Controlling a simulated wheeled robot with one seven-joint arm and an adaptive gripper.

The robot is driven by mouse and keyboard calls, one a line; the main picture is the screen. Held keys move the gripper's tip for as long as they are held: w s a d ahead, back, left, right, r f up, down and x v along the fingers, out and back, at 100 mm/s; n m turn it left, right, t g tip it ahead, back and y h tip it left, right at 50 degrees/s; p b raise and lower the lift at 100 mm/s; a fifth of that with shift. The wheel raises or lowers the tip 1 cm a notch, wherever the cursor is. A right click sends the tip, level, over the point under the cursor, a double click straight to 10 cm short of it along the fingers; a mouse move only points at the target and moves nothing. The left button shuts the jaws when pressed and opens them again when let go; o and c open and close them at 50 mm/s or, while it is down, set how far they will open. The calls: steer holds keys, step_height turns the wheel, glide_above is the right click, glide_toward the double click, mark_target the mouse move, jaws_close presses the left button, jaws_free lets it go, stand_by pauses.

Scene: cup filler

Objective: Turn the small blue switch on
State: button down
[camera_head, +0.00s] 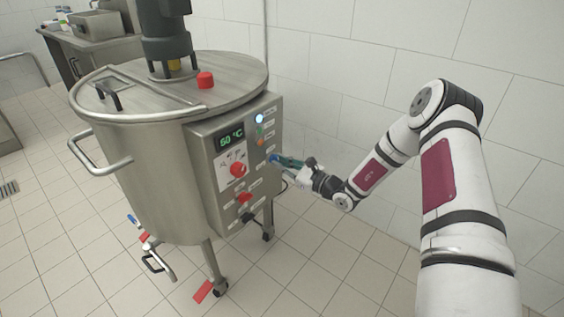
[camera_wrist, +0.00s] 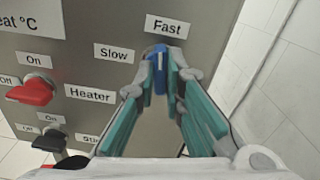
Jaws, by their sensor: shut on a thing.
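The small blue switch (camera_wrist: 159,70) is on the grey control panel, below the label "Fast" and to the right of the label "Slow". Its white mark points roughly upward in the wrist view, towards "Fast". In the head view the blue switch (camera_head: 272,158) shows at the panel's right edge, partly covered by my fingers. My gripper (camera_wrist: 158,78) has its teal-padded fingertips on both sides of the switch and is shut on it. It reaches the panel from the right in the head view (camera_head: 277,160).
A red heater knob (camera_wrist: 31,91) and a black knob (camera_wrist: 50,138) are left of my fingers. A larger red knob (camera_head: 238,170) and a "60 °C" display (camera_head: 230,137) are on the panel. The steel tank (camera_head: 160,180) stands left; a white tiled wall (camera_head: 350,60) is behind.

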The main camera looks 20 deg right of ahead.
steer(key=shift+f+m+p, duration=0.1)
steer(key=shift+m+p, duration=0.2)
steer(key=shift+m, duration=0.8)
steer(key=c, duration=1.7)
jaws_free()
steer(key=v, duration=1.2)
